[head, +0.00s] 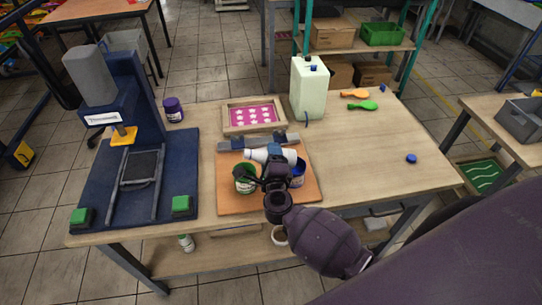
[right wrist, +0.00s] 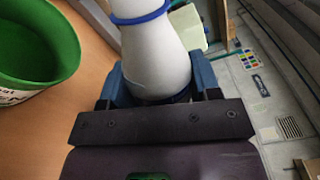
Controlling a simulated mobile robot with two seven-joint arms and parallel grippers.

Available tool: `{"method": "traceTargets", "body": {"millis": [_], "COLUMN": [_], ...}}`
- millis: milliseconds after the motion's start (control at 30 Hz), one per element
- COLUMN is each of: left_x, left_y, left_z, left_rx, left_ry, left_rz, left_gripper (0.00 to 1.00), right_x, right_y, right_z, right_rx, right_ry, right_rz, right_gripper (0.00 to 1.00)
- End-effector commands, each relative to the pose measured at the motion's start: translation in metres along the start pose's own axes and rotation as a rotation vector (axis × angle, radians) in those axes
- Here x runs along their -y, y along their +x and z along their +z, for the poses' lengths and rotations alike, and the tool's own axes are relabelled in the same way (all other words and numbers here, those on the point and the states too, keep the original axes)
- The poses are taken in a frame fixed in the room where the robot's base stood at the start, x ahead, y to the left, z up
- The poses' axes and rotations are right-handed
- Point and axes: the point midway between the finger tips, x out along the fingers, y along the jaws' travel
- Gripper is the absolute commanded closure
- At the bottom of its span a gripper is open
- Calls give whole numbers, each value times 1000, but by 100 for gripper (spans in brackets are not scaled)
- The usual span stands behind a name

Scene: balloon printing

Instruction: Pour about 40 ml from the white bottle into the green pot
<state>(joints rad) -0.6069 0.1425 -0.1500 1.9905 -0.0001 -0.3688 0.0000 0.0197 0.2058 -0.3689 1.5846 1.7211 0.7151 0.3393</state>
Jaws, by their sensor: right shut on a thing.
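The white bottle (head: 288,156) is held tipped nearly on its side above the wooden board, its narrow end to the left. My right gripper (head: 275,172) is shut around it; the right wrist view shows the bottle (right wrist: 155,55) between the blue fingers, with a blue ring round it. The green pot (head: 244,186) stands on the board just below and left of the gripper, under the bottle's narrow end. It also shows at the left of the right wrist view (right wrist: 40,45), apart from the bottle. No stream of liquid can be made out. My left gripper is out of view.
A blue pot (head: 298,174) stands on the board (head: 235,205), right of the gripper. A blue press (head: 130,170) fills the table's left side. A framed star screen (head: 254,128) and a pale canister (head: 309,95) stand behind. A blue cap (head: 411,158) lies at right, where the table is mostly clear.

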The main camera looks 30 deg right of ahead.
Motion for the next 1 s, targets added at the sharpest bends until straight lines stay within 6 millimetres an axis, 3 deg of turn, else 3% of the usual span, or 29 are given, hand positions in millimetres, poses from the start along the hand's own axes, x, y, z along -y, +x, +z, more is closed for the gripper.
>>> {"method": "traceTargets", "body": {"millis": [1000], "left_x": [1], "left_y": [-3], "left_z": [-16], "left_rx": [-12], "left_ry": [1], "left_rz": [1], "left_gripper": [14], "right_x": [-6], "right_y": [0], "right_z": [-2], "right_rx": [0], "right_ry": [-127], "right_rz": [-1], "right_gripper": [72]}}
